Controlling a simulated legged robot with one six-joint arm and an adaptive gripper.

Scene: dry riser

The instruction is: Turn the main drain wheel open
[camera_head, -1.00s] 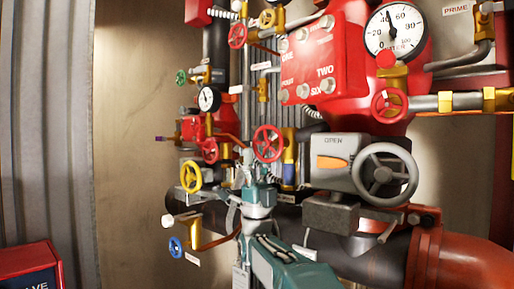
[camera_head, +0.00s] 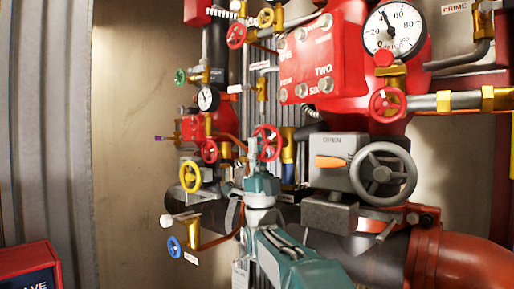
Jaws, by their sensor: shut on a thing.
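A red handwheel (camera_head: 267,136) sits on a brass valve in the middle of the head view. My gripper (camera_head: 253,146) reaches up from below and is shut at the left side of this wheel's rim. The fingers are small and partly merge with the wheel and the pipes behind, so the exact contact is hard to see. I cannot read a label that names the main drain wheel.
A large grey handwheel (camera_head: 383,174) on a grey box marked OPEN is to the right. A yellow wheel (camera_head: 190,177) and a blue wheel (camera_head: 174,246) are to the left. A thick dark pipe (camera_head: 375,255) runs behind my arm.

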